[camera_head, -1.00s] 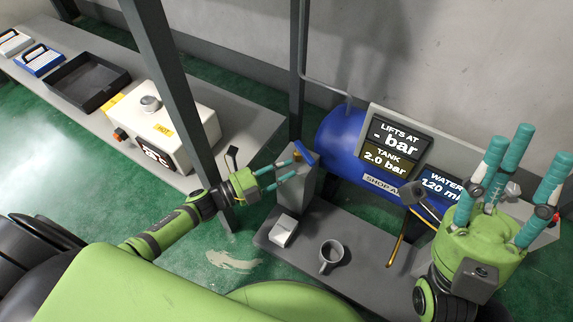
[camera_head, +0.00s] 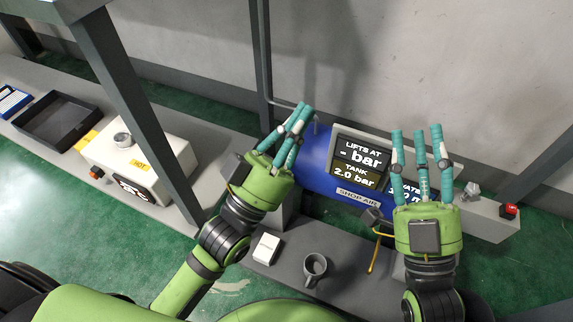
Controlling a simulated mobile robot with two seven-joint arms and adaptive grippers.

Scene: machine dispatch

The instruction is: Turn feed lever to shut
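No lever labelled as the feed lever can be made out. The grey post (camera_head: 284,212) that bore a small blue lever is mostly behind my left gripper, and that lever is hidden. My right gripper (camera_head: 417,135) is open and empty, fingers up, in front of the right part of the display panel and covering the water readout. A black-headed piece with a yellow rod (camera_head: 374,250) stands between the two grippers.
A grey mug (camera_head: 315,267) and a white block (camera_head: 266,248) sit on the low bench (camera_head: 340,272). A red button (camera_head: 510,210) is at the far right. A dark frame post (camera_head: 135,110) and a white hot box (camera_head: 125,165) stand left.

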